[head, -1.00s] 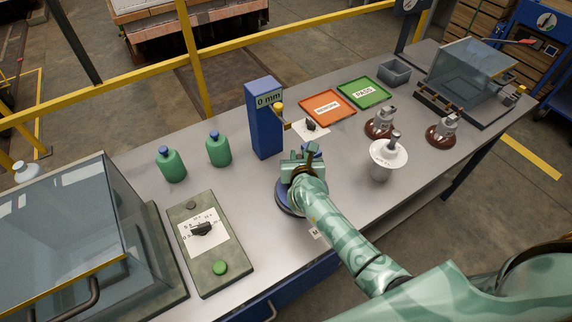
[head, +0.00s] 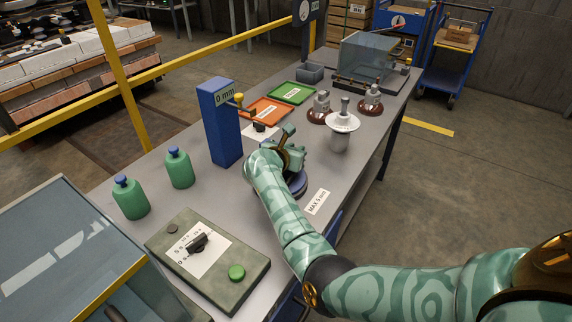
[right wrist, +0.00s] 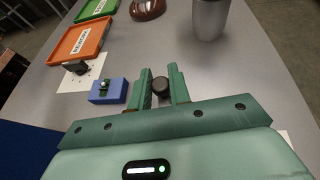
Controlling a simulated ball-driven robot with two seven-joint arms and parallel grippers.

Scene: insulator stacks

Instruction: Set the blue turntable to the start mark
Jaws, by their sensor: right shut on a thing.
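The blue turntable (head: 299,184) shows in the head view as a low round rim, partly hidden under my right gripper and forearm. My right gripper (head: 290,145) is over it. In the right wrist view, the fingers of my right gripper (right wrist: 160,78) are shut on a dark round knob (right wrist: 160,88). Whether the knob belongs to the turntable cannot be told. A small blue block (right wrist: 108,91) is just left of the fingers. The start mark cannot be made out. My left gripper is not in view.
A blue post (head: 222,130) reading 0 mm stands left of the gripper. A white-topped grey part (head: 341,124) stands to the right. Orange (head: 270,110) and green (head: 292,93) trays lie behind. A control box (head: 208,262) and green bottles (head: 179,168) are at left.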

